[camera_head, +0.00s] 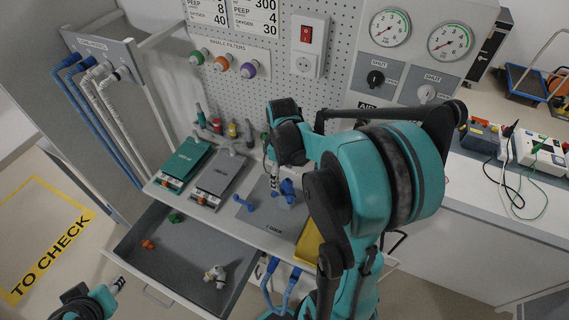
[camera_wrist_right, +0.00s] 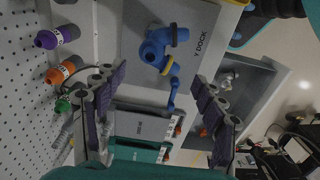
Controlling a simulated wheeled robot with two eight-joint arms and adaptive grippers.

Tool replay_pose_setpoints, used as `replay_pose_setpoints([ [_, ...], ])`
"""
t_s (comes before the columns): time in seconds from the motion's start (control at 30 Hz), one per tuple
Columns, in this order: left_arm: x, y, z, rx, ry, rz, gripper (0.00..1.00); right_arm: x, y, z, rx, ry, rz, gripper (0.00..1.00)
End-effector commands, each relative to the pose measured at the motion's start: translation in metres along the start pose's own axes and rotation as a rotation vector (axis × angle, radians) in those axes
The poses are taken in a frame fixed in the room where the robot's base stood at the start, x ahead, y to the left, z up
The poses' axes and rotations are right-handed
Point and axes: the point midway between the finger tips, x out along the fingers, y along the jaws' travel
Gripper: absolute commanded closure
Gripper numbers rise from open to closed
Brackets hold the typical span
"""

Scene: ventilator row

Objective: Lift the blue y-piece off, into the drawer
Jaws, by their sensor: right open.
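The blue y-piece (camera_head: 288,190) stands on the grey Y dock plate (camera_head: 262,220). It also shows in the right wrist view (camera_wrist_right: 157,48), with a yellow ring on one branch. A thin blue part (camera_head: 250,203) lies beside it and shows in the wrist view (camera_wrist_right: 173,92). My right gripper (camera_wrist_right: 158,112) is open, its fingers spread wide with nothing held between them. In the head view its arm hides part of the dock. The drawer (camera_head: 178,262) is pulled open below the counter. At the lower left, my left arm's end (camera_head: 95,300) is partly cut off; its jaws are unclear.
The drawer holds an orange piece (camera_head: 147,244), a green piece (camera_head: 175,217) and a whitish fitting (camera_head: 215,275), with bare floor between them. Teal (camera_head: 186,160) and grey (camera_head: 218,175) boxes stand left of the dock. A yellow tray (camera_head: 309,247) is at its right. A pegboard rises behind.

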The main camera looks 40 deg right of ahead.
Motion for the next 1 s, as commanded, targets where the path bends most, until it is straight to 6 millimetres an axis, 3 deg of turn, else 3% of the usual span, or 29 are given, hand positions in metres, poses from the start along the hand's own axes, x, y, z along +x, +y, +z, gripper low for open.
replay_pose_setpoints([
  [0.17,-0.002,0.000,-0.001,0.000,0.000,0.000,0.62,0.012,0.007,0.003,-0.021,-0.017,-0.020,0.29],
  [0.6,0.011,0.000,0.008,0.000,0.000,0.000,0.62,0.074,0.005,0.004,-0.020,-0.016,-0.018,0.29],
  [1.0,0.012,0.000,0.009,0.000,0.000,0.000,0.62,0.082,0.005,0.004,-0.020,-0.015,-0.018,0.29],
])
